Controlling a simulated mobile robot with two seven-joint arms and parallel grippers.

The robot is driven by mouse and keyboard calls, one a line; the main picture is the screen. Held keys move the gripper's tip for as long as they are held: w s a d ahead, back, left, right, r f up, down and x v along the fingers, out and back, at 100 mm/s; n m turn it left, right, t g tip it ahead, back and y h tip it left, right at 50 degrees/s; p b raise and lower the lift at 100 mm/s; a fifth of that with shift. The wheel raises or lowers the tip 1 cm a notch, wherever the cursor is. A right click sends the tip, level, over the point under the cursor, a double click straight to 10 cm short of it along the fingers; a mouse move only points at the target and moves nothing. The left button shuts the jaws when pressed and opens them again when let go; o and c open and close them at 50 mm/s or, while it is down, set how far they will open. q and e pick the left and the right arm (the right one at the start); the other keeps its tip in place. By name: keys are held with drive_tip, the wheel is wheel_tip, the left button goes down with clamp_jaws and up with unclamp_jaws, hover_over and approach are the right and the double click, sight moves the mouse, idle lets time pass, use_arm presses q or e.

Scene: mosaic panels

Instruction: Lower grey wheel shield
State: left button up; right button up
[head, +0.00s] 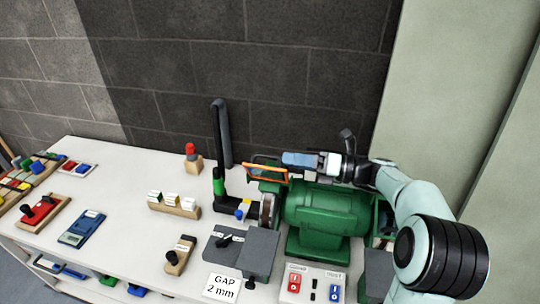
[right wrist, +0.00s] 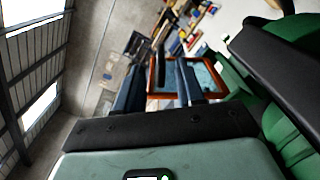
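The green bench grinder (head: 325,208) stands on the white bench. Its grey wheel (head: 267,211) is at the left end. An orange-framed clear shield (head: 266,174) is raised above that wheel. It also shows in the right wrist view (right wrist: 212,76), beyond the fingers. My right gripper (head: 287,160) reaches in from the right, over the grinder, close to the shield. In the right wrist view its two dark blue fingers (right wrist: 158,88) are apart, with a dark bar seen between them; contact cannot be told. My left gripper is not in view.
A black hose (head: 222,135) rises behind the grinder's left end. A grey tool rest (head: 245,250), a "GAP 2 mm" card (head: 222,288) and a switch panel (head: 313,284) are in front. Wooden blocks (head: 173,205) and panels stand left. My right arm hides the grinder's right end.

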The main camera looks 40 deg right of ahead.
sight(270, 157)
drive_tip(key=x, duration=0.6)
drive_tip(key=shift+w+a, duration=0.1)
drive_tip(key=shift+w, duration=0.1)
drive_tip(key=shift+c, duration=0.3)
drive_tip(key=shift+s, duration=0.1)
drive_tip(key=c, duration=0.6)
